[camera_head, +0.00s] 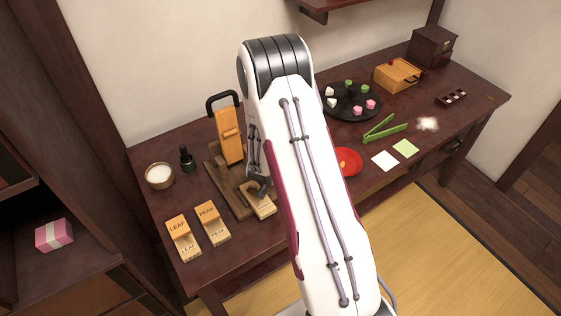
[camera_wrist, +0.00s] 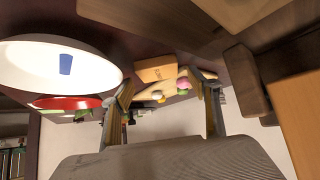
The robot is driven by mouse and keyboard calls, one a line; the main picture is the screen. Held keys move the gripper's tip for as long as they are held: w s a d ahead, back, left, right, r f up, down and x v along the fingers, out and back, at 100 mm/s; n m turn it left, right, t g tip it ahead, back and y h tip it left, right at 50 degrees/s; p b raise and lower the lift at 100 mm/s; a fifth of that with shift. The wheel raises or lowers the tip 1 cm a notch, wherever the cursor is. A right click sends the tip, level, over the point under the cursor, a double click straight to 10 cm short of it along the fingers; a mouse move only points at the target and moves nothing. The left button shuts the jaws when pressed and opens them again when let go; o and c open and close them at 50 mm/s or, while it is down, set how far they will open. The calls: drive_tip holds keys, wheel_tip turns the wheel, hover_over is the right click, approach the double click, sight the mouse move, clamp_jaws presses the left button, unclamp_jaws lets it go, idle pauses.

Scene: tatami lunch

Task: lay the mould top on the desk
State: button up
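Two light wooden moulds lie near the desk's (camera_head: 148,200) front left, one marked LEAF (camera_head: 180,226) and one marked PEAK (camera_head: 209,211). Each shows two labelled pieces. Another light wooden mould piece (camera_head: 264,208) lies at the front of the dark wooden board (camera_head: 220,184). My gripper (camera_head: 258,192) is low beside this piece, partly hidden by my arm. In the wrist view my gripper (camera_wrist: 165,88) has its fingers wide apart. A tan block (camera_wrist: 156,73) shows between them, apart from both fingertips. I cannot tell which piece is the mould top.
A bowl (camera_head: 159,176) and dark bottle (camera_head: 187,160) are at left. A red dish (camera_head: 349,160), green tongs (camera_head: 385,129) and a black tray of sweets (camera_head: 350,113) are at right. A white bowl (camera_wrist: 30,70) is close.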

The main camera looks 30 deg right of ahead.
drive_tip(key=shift+r, duration=0.15)
drive_tip(key=shift+r, duration=0.45)
drive_tip(key=shift+s+a+r, duration=0.1)
drive_tip(key=shift+r, duration=0.1)
drive_tip(key=v, duration=1.1)
drive_tip(key=shift+r, duration=0.2)
drive_tip(key=shift+s+a, duration=0.15)
drive_tip(key=shift+r, duration=0.1)
